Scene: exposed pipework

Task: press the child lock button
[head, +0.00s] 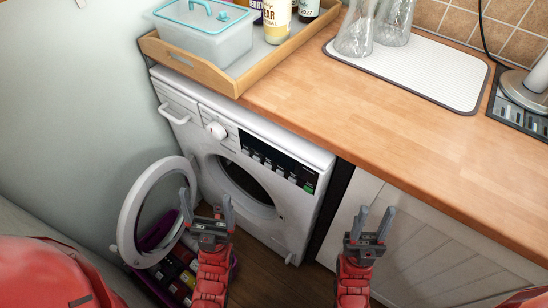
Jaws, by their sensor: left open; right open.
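A white washing machine (292,225) stands under the wooden counter in the head view, with its round door (128,222) swung open to the left. Its black control panel (277,160) has a row of several small buttons and a green mark at the right end. The labels are too small to read, so I cannot tell which is the child lock button. My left gripper (207,201) is open and empty, in front of the machine below the drum opening. My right gripper (375,215) is open and empty, to the right of the machine before the cabinet. Neither appears to touch the panel.
A white knob (215,131) sits left of the panel. A purple basket (166,270) with items lies under the open door. The wooden counter (330,115) overhangs the machine and holds a wooden tray (195,67) and a white drying mat (425,75) with glasses.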

